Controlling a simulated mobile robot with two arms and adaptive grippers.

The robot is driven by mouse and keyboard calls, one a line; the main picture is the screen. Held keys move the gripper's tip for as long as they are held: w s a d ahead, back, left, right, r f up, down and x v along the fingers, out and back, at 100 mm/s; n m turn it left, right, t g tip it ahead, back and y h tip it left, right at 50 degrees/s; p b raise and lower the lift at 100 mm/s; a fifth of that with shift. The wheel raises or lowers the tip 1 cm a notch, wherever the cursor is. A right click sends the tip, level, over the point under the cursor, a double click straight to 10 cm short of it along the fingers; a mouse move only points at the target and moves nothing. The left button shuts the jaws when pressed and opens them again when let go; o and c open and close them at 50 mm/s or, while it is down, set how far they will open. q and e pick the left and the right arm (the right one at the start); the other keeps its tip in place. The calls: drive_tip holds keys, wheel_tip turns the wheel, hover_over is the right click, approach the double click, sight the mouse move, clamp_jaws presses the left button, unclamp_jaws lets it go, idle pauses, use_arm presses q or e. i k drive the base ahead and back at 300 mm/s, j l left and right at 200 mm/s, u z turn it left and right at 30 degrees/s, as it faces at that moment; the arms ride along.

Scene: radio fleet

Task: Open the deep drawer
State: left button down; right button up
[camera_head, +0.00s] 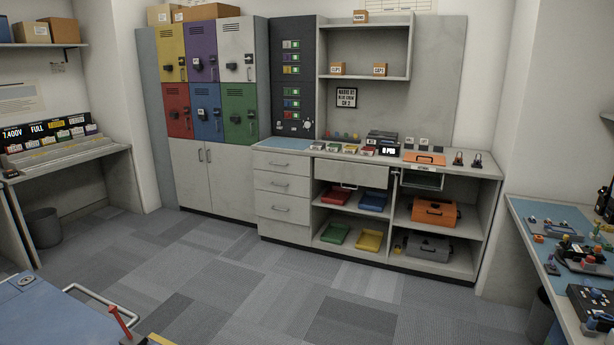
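A grey base cabinet stands against the far wall. On its left is a stack of drawers with bar handles: a top drawer (290,158), a middle drawer (290,180) and a taller lower drawer (294,214). All in this stack look shut. A wider drawer front (345,171) with a bar handle sits to the right, under the countertop. The picture does not clearly show which drawer is the deep one. Neither of my grippers is in view.
Grey carpet floor (240,280) is open before the cabinet. A blue-topped cart or unit (50,310) with a metal rail stands at lower left. A cluttered workbench (530,215) is at right. Tall lockers (205,100) adjoin the drawers. A bin (44,228) stands at left.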

sight(282, 207)
drive_tip(key=i+z, duration=0.1)
drive_tip(key=i, duration=3.2)
